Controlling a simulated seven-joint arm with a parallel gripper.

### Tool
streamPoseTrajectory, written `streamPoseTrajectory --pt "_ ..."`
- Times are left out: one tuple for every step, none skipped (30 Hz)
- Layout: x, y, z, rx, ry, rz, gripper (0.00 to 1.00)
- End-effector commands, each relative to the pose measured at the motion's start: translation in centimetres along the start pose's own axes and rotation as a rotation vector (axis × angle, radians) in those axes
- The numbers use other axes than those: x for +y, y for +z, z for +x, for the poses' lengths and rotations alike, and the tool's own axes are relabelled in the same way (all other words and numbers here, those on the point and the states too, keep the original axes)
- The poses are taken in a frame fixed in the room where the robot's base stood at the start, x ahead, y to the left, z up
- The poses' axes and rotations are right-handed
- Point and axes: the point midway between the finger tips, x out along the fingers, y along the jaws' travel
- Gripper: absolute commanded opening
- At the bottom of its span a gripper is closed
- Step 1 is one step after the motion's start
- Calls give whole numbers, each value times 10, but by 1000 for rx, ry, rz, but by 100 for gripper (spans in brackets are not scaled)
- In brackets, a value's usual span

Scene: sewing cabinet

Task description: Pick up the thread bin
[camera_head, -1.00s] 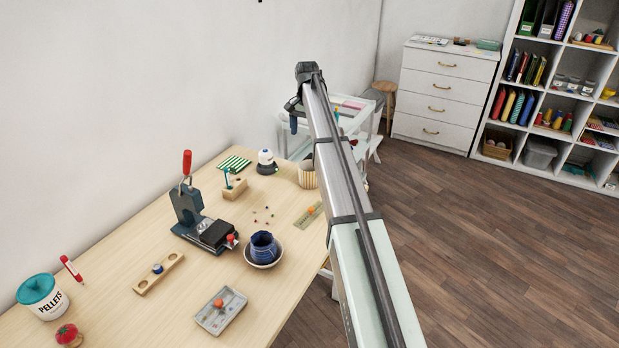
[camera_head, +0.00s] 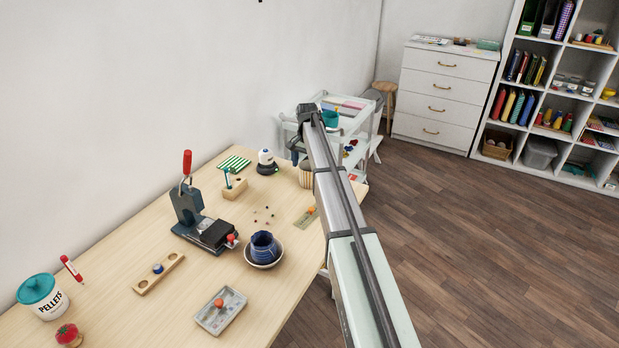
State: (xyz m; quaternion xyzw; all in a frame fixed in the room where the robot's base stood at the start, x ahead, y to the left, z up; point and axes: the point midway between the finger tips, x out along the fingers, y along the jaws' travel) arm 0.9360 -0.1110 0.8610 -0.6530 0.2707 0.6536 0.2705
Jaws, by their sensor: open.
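A round container with upright cream, yellow and grey stripes (camera_head: 305,176) stands near the far right edge of the wooden table, partly hidden behind my arm. A teal container (camera_head: 330,118) stands on the white cart behind. No label shows which of them is the thread bin. My gripper (camera_head: 294,158) hangs from the arm's end, just above and left of the striped container in the picture. It is small and dark here and counts as open, with nothing seen in it. Its distance from the container cannot be told.
A white-and-dark round item (camera_head: 267,162) and a wooden block with a teal tool (camera_head: 234,187) stand left of my gripper. A press (camera_head: 203,222), a blue cup in a bowl (camera_head: 264,248) and a grey tray (camera_head: 221,311) are nearer. The white cart (camera_head: 350,150) is behind.

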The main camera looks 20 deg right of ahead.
Motion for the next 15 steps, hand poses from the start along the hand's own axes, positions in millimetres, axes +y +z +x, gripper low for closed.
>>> streamPoseTrajectory --pt "0 0 3 0 0 0 100" --pt "0 0 4 0 0 0 100" --pt "0 -1 5 1 0 0 100" --pt "0 -1 6 1 0 0 100" --pt "0 -2 8 1 0 0 100" --pt "1 -3 10 1 0 0 100" --pt "1 -4 13 0 0 0 100" --pt "1 -4 16 0 0 0 100" --pt "2 -6 20 0 0 0 100" --pt "2 -7 24 -1 1 0 100" --pt "2 -8 28 -1 1 0 100" --pt "3 -10 33 -1 1 0 100" --pt "3 -11 37 -1 0 0 100" --pt "3 -10 41 0 0 -1 100" --pt "3 -10 46 0 0 -1 100"
